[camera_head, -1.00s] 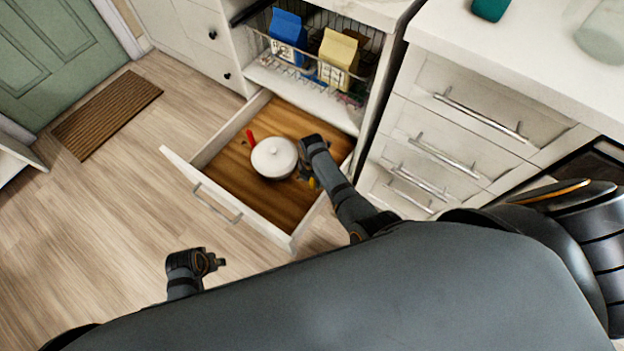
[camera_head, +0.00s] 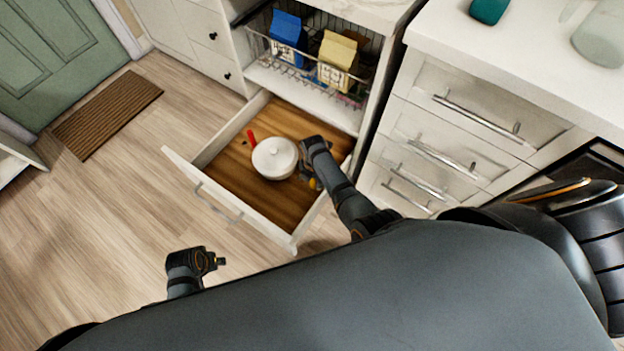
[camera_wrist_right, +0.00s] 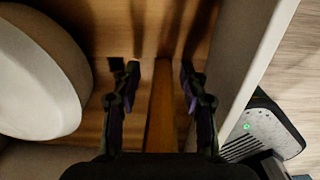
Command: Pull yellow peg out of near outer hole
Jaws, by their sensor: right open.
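The yellow peg (camera_wrist_right: 161,118) shows in the right wrist view as an upright yellow-orange strip between the two fingers of my right gripper (camera_wrist_right: 160,78). The fingers are open, with a gap on each side of it. In the head view a small yellow spot (camera_head: 314,184) shows beside my right gripper (camera_head: 304,172), inside the open drawer near its right wall. The near outer hole cannot be made out in either view. My left gripper (camera_head: 216,262) hangs over the floor, left of the drawer front, too small to tell its opening.
The open drawer (camera_head: 228,212) has a wooden floor. A white lidded pot (camera_head: 274,158) with a red handle stands left of my right gripper; it also shows in the wrist view (camera_wrist_right: 38,85). A wire basket with blue (camera_head: 287,36) and yellow (camera_head: 336,60) cartons is above.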

